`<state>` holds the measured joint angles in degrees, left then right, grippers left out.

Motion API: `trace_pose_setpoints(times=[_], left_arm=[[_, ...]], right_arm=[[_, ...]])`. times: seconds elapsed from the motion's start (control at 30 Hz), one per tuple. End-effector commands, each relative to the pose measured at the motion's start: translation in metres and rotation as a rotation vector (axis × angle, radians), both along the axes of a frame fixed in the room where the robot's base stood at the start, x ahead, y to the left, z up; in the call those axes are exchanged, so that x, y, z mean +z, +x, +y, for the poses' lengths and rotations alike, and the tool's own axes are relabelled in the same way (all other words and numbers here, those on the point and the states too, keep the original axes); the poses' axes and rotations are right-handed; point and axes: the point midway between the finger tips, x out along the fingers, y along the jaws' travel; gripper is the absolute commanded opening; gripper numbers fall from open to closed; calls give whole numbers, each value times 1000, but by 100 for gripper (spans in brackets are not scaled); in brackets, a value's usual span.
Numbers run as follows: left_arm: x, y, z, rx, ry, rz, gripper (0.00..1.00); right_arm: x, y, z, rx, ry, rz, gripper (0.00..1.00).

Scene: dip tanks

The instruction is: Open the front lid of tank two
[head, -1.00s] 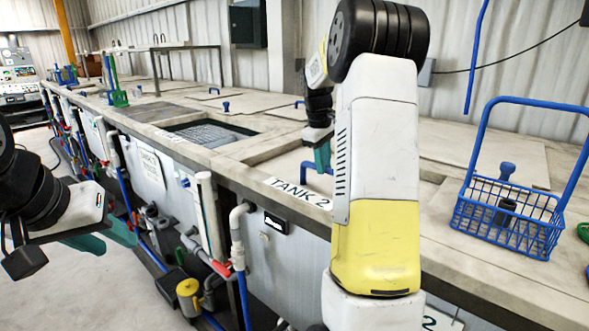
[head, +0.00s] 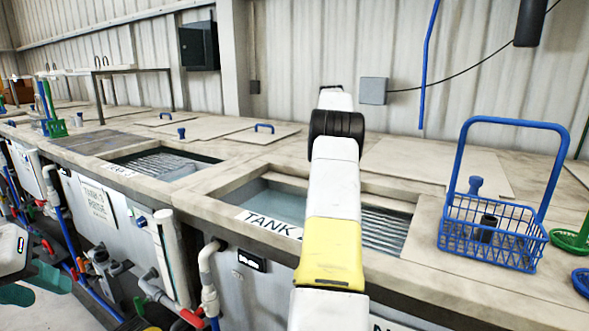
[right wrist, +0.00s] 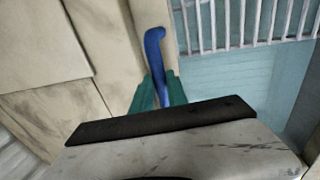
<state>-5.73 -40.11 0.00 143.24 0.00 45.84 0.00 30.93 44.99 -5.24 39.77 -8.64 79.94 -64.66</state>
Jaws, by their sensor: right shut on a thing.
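Tank two, with its "TANK 2" label (head: 262,221) on the front rim, shows an open top with water (head: 275,202) and a grating (head: 385,228) inside. My right arm crosses the opening in the head view and hides its own gripper there. In the right wrist view my right gripper (right wrist: 157,92) has its teal fingers shut on a blue handle (right wrist: 154,48). The handle stands on a beige lid panel (right wrist: 148,14) beside the open water; how far the lid is tilted is unclear. My left gripper (head: 32,285) is open and empty at the lower left.
A blue wire basket (head: 490,240) stands on the worktop right of the opening. Tank three's opening (head: 165,163) is to the left. A closed lid with a blue handle (head: 264,127) lies behind. Pipes and valves line the tank fronts.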

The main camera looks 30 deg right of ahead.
Motion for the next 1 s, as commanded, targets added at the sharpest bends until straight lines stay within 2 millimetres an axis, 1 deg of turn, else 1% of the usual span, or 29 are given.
trace_pose_setpoints(times=[0.03, 0.2, 0.57, 0.6, 0.67, 0.7, 1.0], left_arm=[[0, 0, 0, 0, 0, 0, 36], [0, 0, 0, 0, 0, 0, 36], [0, 0, 0, 0, 0, 0, 36], [0, 0, 0, 0, 0, 0, 36], [0, 0, 0, 0, 0, 0, 36], [0, 0, 0, 0, 0, 0, 36], [0, 0, 0, 0, 0, 0, 36]], right_arm=[[0, 0, -5, -2, -2, -1, 0], [0, 0, -11, -1, -1, 0, 0], [0, 0, -11, -1, -1, -1, 0], [0, 0, -11, -1, -1, -1, 21], [0, 0, -11, 0, -1, -1, 33], [0, 0, -11, 0, -1, -1, 40], [0, 0, -11, 0, 0, 0, 41]])
